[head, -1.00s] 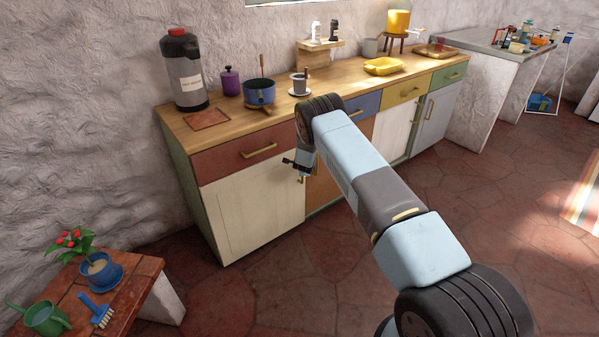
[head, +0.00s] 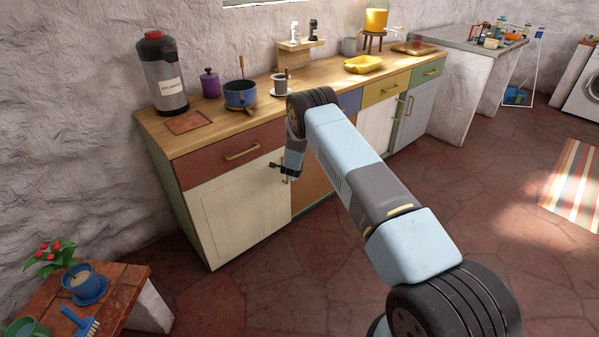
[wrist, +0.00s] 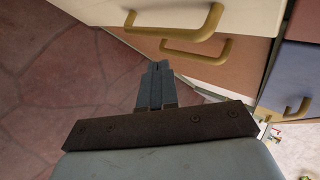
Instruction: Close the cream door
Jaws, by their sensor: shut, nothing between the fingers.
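The cream door (head: 240,208) is the lower left front of the wooden-topped cabinet, under a red drawer (head: 232,153). In the head view it looks flush or nearly so; I cannot tell whether a small gap is left. My gripper (head: 277,167) is at the upper right part of this door, close in front of it; contact cannot be made out. In the wrist view my gripper (wrist: 157,72) is shut and empty, its fingers pointing below a brass handle (wrist: 190,28) on the cream door (wrist: 235,12). My arm hides part of the neighbouring orange door (head: 310,185).
The counter (head: 215,130) carries a flask (head: 163,75), a blue pot (head: 240,95) and a yellow dish (head: 363,64). A low wooden table (head: 115,290) with a potted plant stands at front left. The tiled floor before the cabinet is clear.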

